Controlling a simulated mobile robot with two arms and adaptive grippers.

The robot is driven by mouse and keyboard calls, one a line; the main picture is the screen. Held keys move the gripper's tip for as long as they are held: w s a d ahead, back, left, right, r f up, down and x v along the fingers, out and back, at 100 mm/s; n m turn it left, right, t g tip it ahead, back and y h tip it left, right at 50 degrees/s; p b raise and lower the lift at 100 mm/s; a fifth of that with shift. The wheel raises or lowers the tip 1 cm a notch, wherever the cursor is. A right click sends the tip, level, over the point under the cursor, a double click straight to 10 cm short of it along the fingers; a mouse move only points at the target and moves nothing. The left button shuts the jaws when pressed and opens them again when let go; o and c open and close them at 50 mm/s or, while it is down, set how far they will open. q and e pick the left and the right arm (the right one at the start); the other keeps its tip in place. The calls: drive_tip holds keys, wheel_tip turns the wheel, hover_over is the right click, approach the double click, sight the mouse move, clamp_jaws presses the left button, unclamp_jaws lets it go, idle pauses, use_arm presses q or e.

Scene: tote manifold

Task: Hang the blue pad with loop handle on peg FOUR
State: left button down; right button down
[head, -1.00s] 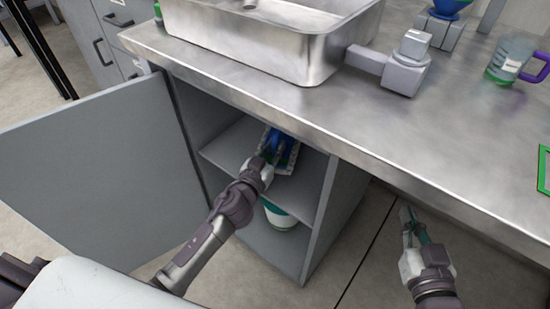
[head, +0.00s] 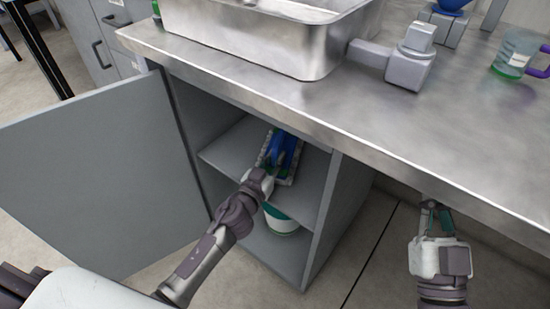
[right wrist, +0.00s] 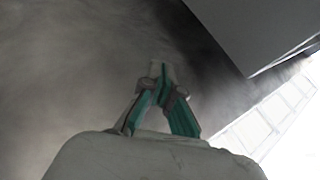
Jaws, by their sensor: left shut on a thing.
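The blue pad with loop handle (head: 284,148) lies on the middle shelf inside the open cabinet in the head view. It has a blue top and handle and a pale, speckled edge. My left gripper (head: 268,172) reaches in through the cabinet opening and is shut on the pad's near end; the exact contact is partly hidden by the gripper. My right gripper (head: 434,206) is at the front edge of the counter, away from the pad. In the right wrist view its fingertips (right wrist: 161,68) meet with nothing between them. Peg FOUR is not in view.
The open cabinet door (head: 100,175) stands to the left of my left arm. The shelf (head: 236,148) and side wall (head: 325,215) enclose the pad, with the counter (head: 440,120) overhead. A white-and-green container (head: 281,222) stands below. A sink (head: 255,40) is above.

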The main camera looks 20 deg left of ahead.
use_arm(q)
drive_tip(key=c, duration=1.1)
unclamp_jaws()
use_arm(e)
drive_tip(key=shift+r, duration=0.15)
use_arm(q)
drive_tip(key=shift+r, duration=0.1)
drive_tip(key=s+a+p, duration=0.1)
drive_tip(key=s+a, duration=0.1)
drive_tip(key=s, duration=1)
drive_tip(key=s+d+r, duration=0.1)
drive_tip(key=d+r, duration=0.1)
drive_tip(key=r, duration=0.4)
drive_tip(key=s+d+r+t+h, duration=0.1)
drive_tip(key=s+r, duration=0.1)
drive_tip(key=r, duration=0.4)
drive_tip(key=s+d+r+m+t+h, duration=0.1)
drive_tip(key=s+d+r, duration=0.1)
drive_tip(key=r, duration=0.4)
drive_tip(key=shift+s+d+r, duration=0.15)
drive_tip(key=shift+d+r, duration=0.15)
drive_tip(key=shift+r, duration=0.05)
use_arm(e)
drive_tip(key=f+g, duration=0.1)
drive_tip(key=f, duration=0.1)
drive_tip(key=w+f+g+h, duration=0.1)
drive_tip(key=shift+w+d+f, duration=0.1)
drive_tip(key=shift+d+f, duration=0.05)
drive_tip(key=shift+f, duration=0.2)
